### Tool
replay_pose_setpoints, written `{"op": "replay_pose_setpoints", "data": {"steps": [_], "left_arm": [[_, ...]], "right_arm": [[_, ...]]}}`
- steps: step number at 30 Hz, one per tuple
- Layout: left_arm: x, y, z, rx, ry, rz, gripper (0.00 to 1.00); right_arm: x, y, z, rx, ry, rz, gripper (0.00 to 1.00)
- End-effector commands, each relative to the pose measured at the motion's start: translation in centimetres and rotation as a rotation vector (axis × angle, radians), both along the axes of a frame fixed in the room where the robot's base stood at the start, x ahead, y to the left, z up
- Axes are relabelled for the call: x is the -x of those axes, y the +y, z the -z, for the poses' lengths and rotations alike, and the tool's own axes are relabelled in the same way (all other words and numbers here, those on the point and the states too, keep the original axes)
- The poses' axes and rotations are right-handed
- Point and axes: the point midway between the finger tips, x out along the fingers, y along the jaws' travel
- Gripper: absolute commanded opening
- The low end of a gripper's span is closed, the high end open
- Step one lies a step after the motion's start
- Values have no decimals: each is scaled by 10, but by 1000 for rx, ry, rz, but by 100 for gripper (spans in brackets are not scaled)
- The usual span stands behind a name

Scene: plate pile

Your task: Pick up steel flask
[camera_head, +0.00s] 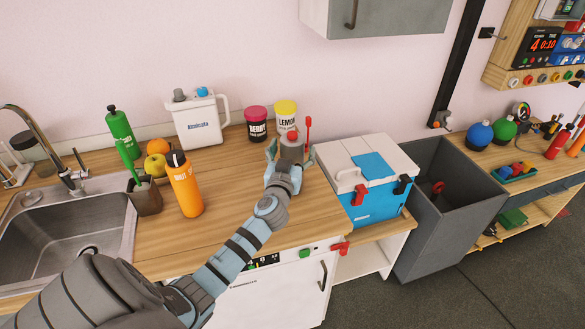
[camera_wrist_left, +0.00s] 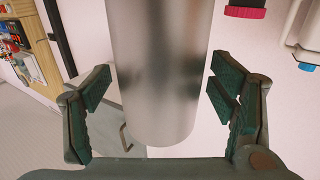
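The steel flask (camera_head: 292,149) stands on the wooden counter, with a red cap on top. In the left wrist view the smooth steel cylinder (camera_wrist_left: 160,75) fills the middle. My left gripper (camera_head: 291,160) is at the flask, with one finger on each side of it. In the wrist view the left gripper (camera_wrist_left: 160,100) is open, with the green pads spread and small gaps showing beside the steel. The gripper hides the lower part of the flask in the head view. My right gripper is not in view.
Berry (camera_head: 256,126) and lemon (camera_head: 286,115) jars stand close behind the flask. A thin red item (camera_head: 308,124) is just right of it. A white and blue cooler (camera_head: 375,190) stands to the right. An orange bottle (camera_head: 186,188) and sink (camera_head: 75,235) are left.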

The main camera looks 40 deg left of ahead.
Motion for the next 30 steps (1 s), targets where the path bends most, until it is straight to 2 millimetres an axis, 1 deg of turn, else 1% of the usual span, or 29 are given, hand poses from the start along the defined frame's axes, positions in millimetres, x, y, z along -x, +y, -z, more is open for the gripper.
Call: {"op": "replay_pose_setpoints", "data": {"steps": [1,6,14,24,26,28,30], "left_arm": [[0,0,0,0,0,0,70],[0,0,0,0,0,0,42],[0,-1,1,2,1,1,1],[0,-1,-2,1,0,1,0],[0,-1,-7,3,-1,1,0],[0,0,-16,1,-3,0,0],[0,-1,-31,1,-4,1,0]], "right_arm": [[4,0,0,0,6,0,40],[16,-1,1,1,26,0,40],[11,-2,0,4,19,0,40],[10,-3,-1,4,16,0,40],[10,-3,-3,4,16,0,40],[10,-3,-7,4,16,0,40],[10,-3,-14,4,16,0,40]]}}
